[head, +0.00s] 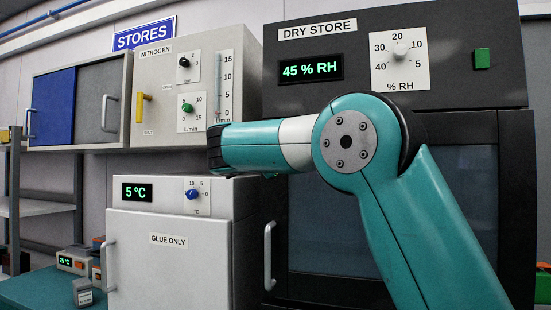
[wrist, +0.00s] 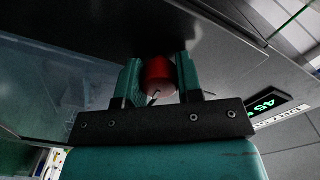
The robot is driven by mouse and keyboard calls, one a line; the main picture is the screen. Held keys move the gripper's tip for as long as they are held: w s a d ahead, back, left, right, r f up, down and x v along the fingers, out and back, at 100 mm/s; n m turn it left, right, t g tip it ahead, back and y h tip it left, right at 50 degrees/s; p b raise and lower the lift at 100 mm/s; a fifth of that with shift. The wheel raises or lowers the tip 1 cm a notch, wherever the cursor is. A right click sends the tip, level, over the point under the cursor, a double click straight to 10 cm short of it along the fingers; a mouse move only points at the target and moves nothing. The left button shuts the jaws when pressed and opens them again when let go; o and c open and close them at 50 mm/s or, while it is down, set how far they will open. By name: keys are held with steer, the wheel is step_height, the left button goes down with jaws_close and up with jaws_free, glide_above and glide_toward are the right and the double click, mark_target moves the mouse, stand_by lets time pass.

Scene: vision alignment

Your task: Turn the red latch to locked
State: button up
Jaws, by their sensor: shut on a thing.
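The red latch (wrist: 159,72) shows in the wrist view as a short round red piece with a pale mark on its near face. It sits between the two teal fingers of my gripper (wrist: 158,64), which are shut on it. The latch is in front of a dark surface. In the head view my arm stretches across the dry store cabinet (head: 290,95), and the latch and my gripper are hidden behind it. I cannot tell from the mark alone which setting the latch is at.
The dry store's lit humidity display (head: 310,69) reads 45 % RH, and it also shows in the wrist view (wrist: 265,103). A nitrogen panel (head: 150,70) and a white glue fridge (head: 165,260) stand left. A vertical door handle (head: 268,255) is below my arm.

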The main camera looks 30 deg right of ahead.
steer(key=n, duration=0.4)
steer(key=shift+n+b, duration=0.3)
steer(key=shift+n, duration=0.1)
steer(key=n, duration=0.4)
steer(key=shift+n+p, duration=0.3)
steer(key=shift+p, duration=0.1)
steer(key=n+p, duration=0.1)
steer(key=n, duration=0.3)
steer(key=shift+f+n+p, duration=0.15)
steer(key=shift+n+p, duration=0.95)
steer(key=shift+n, duration=1)
steer(key=o, duration=0.9)
steer(key=shift+a, duration=0.1)
